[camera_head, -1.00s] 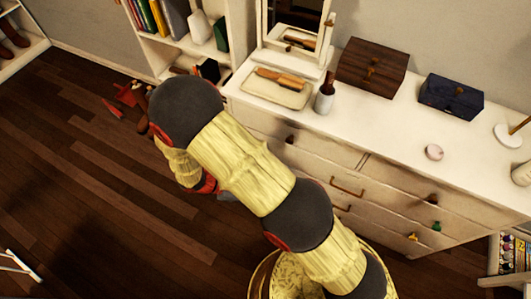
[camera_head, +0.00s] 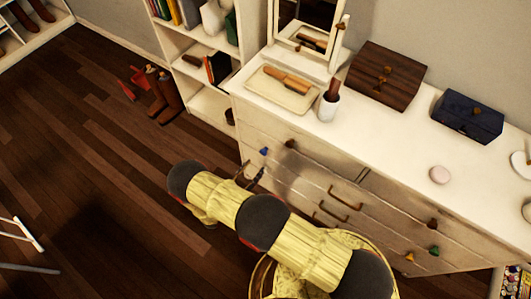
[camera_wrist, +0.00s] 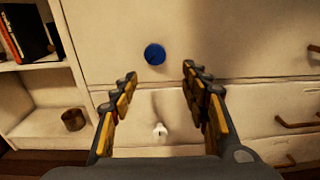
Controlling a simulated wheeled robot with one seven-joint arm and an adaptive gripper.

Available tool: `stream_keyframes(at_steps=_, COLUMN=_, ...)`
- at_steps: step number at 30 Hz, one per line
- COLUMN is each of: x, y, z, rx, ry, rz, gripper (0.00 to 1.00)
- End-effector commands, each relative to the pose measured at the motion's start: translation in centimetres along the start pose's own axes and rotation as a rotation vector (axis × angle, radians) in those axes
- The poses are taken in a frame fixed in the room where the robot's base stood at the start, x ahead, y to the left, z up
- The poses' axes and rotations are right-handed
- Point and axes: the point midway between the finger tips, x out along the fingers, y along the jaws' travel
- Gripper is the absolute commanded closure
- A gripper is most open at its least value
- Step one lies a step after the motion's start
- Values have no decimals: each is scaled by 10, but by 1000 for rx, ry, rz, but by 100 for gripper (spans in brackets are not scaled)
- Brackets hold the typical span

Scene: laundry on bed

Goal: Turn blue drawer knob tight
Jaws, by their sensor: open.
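The blue knob (camera_wrist: 155,54) is on a cream drawer front of the dresser (camera_wrist: 240,30). In the head view the blue knob (camera_head: 264,151) shows at the dresser's left end. My gripper (camera_wrist: 160,78) is open, with its two fingers spread below and to either side of the knob in the wrist view. Nothing is between the fingers. In the head view my gripper (camera_head: 250,172) is small and partly hidden by my arm, close to the drawer fronts. A white knob (camera_wrist: 160,130) sits on the drawer below.
The dresser also has a dark knob (camera_head: 290,144), a brass handle (camera_head: 345,197), a green knob (camera_head: 434,251) and a yellow knob (camera_head: 410,257). A bookshelf (camera_head: 208,104) stands left of the dresser.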

Motion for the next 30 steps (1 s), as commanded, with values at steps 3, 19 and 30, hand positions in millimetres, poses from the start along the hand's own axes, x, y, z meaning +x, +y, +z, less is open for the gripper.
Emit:
stream_keyframes(at_steps=3, x=3, y=7, z=8, rx=0, ry=-33, rz=29, gripper=54)
stream_keyframes(at_steps=19, x=70, y=7, z=11, rx=2, ry=-37, rz=23, gripper=54)
stream_keyframes(at_steps=30, x=78, y=7, z=13, rx=1, ry=-36, rz=25, gripper=54)
